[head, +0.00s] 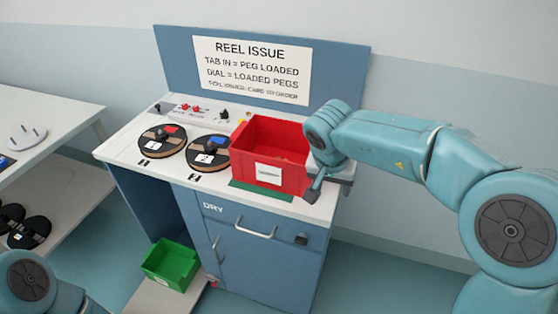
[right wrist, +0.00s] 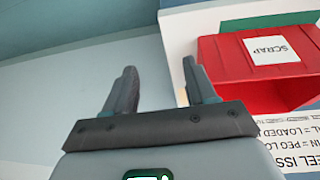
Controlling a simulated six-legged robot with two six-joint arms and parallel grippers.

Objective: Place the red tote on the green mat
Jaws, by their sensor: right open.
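The red tote (head: 268,150) stands upright on the green mat (head: 262,192), at the right end of the counter. Part of the mat shows along the tote's front edge. In the right wrist view the tote (right wrist: 265,75), with its white SCRAP label, is to the right of my fingers, and a strip of the mat (right wrist: 268,21) shows beyond it. My right gripper (head: 322,187) is beside the tote's right side. Its two fingers (right wrist: 158,90) are apart with nothing between them. My left gripper is out of view.
Two numbered black reels (head: 162,140) lie on the counter left of the tote. A sign panel (head: 250,68) rises behind. A green bin (head: 171,264) stands low in front on the left. A white table (head: 50,118) with more reels below is at far left.

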